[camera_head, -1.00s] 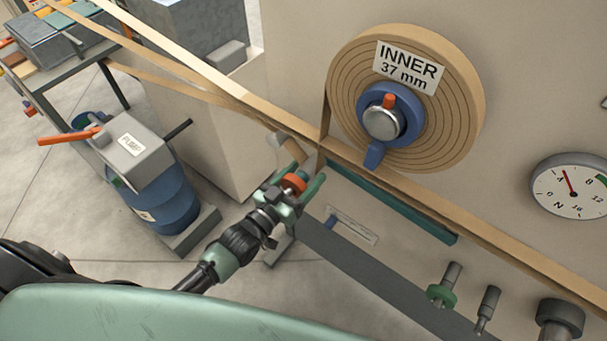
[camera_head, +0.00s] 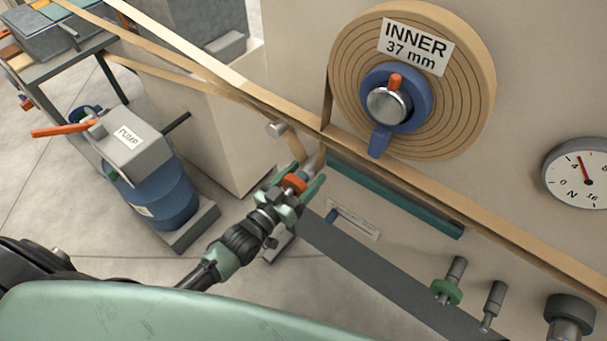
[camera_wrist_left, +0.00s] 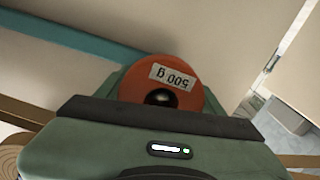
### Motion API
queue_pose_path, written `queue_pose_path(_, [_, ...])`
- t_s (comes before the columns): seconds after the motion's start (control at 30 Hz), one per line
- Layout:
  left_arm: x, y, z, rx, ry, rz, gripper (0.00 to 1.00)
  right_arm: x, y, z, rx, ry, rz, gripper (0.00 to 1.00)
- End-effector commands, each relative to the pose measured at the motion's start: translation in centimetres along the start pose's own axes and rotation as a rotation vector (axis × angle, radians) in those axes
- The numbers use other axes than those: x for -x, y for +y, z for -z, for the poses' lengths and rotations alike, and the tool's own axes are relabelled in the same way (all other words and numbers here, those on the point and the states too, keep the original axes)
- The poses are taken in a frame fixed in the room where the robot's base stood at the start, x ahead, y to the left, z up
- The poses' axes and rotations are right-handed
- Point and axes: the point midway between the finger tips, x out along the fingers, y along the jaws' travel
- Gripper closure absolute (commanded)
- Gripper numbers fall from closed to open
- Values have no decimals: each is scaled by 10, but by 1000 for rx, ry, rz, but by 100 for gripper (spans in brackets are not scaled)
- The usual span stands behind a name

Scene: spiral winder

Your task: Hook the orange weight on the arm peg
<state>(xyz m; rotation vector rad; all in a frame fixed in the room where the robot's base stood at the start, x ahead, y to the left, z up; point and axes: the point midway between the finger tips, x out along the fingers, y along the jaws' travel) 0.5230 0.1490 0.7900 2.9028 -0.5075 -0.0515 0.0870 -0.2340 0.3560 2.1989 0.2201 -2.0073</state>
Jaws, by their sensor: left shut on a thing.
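My left gripper (camera_head: 297,184) is shut on the orange weight (camera_head: 294,183) and holds it in front of the machine panel, below the tan web. In the left wrist view the orange weight (camera_wrist_left: 190,72) is a disc with an upside-down "500 g" label and a dark round centre. The gripper body hides its lower part. A short grey cylinder (camera_head: 276,128) stands out just above the gripper, with a tan strip running down from it. I cannot tell which part is the arm peg; the gripper may hide it. My right gripper is not in view.
A large tan roll (camera_head: 460,90) labelled "INNER 37 mm" hangs above. A teal bar (camera_head: 395,196) lies right of the gripper. A dial (camera_head: 580,178) and a blue pump (camera_head: 165,200) flank the scene.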

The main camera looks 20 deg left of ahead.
Motion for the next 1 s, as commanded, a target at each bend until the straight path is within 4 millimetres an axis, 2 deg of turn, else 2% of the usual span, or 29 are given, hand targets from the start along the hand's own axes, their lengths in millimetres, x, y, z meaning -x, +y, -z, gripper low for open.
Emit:
queue_pose_path(0.9, [0,-6,-36,1,0,-2,100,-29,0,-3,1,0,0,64])
queue_pose_path(0.93, [0,-5,-35,1,1,-2,27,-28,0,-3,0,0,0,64])
queue_pose_path(1.0, [0,-5,-34,1,0,-2,7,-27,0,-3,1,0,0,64])
